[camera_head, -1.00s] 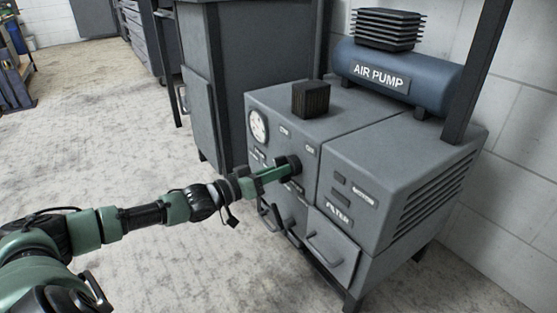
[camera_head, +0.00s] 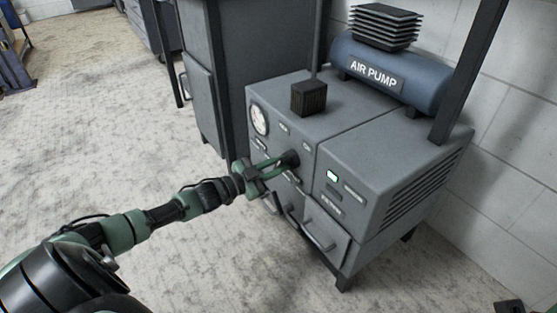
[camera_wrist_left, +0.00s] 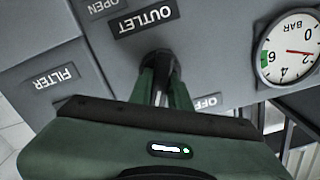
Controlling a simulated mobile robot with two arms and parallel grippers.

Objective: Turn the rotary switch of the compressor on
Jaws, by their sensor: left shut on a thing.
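The grey compressor (camera_head: 275,108) stands by the wall under the blue air pump tank. Its dark round rotary switch (camera_head: 291,158) is on the front panel. My left gripper (camera_head: 283,162) is shut on the switch, with its green fingers on either side. In the left wrist view the switch (camera_wrist_left: 159,63) shows between the fingertips (camera_wrist_left: 160,82), which partly hide it, near the OUTLET and OFF labels. A small light (camera_head: 332,176) on the right front panel glows whitish green. Only a dark and green piece, perhaps of my right arm, shows at the bottom right corner.
A round pressure gauge (camera_head: 259,120) is left of the switch; in the left wrist view its dial (camera_wrist_left: 290,48) has a red needle. Drawer handles (camera_head: 318,236) stick out below. A grey cabinet (camera_head: 222,80) stands behind left.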

